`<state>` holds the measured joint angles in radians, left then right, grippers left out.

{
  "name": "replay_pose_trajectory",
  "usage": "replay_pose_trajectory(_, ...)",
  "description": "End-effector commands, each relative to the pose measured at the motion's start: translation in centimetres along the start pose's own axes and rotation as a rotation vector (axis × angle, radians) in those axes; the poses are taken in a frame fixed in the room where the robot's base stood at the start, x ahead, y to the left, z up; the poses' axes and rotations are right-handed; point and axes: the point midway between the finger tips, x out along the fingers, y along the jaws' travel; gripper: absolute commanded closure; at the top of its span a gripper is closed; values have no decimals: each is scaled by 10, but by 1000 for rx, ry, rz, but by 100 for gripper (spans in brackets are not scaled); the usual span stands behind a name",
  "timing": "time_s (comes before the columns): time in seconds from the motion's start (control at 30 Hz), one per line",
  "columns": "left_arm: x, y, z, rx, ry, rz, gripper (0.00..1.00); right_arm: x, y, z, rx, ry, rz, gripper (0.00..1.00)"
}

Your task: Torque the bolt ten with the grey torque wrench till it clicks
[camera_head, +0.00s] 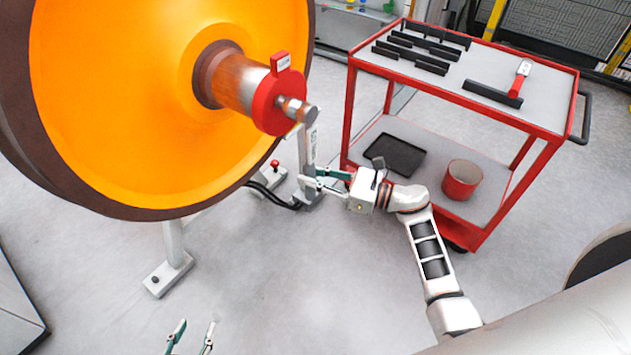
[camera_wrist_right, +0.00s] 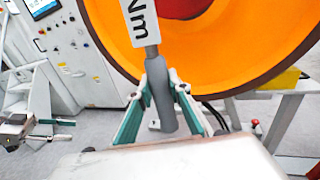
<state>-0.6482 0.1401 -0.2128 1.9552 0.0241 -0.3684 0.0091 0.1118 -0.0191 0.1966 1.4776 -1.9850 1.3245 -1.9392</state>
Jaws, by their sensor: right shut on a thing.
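My right gripper (camera_head: 322,181) is shut on the grey handle of the torque wrench (camera_wrist_right: 162,97), below a white part lettered "Nm" in the right wrist view. In the head view the upright wrench (camera_head: 308,148) hangs close below the silver end piece (camera_head: 296,110) of the axle. I cannot tell whether its head is seated on a bolt. A red collar (camera_head: 272,105) with a small tag surrounds the axle beside the orange wheel (camera_head: 130,110). I cannot make out which bolt is number ten. My left gripper (camera_head: 190,338) is open and empty at the bottom edge.
A red trolley (camera_head: 352,100) stands right of the wheel. Its top holds several black bars (camera_head: 420,48) and a red-handled tool (camera_head: 519,79); its lower shelf holds a black tray (camera_head: 395,154) and red cup (camera_head: 462,180). The floor (camera_head: 290,280) in front is clear.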

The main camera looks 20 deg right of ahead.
Motion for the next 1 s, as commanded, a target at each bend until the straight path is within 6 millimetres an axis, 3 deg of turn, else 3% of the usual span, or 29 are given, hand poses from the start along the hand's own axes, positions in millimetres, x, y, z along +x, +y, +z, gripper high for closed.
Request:
replay_pose_trajectory(0.57, 0, -1, -4, -1, 10, -2, 60, 3, -1, 2, -1, -3, -1, 100)
replay_pose_trajectory(1.0, 5, 2, 10, -2, -1, 1, 60, 2, -3, 1, -4, -17, -5, 100)
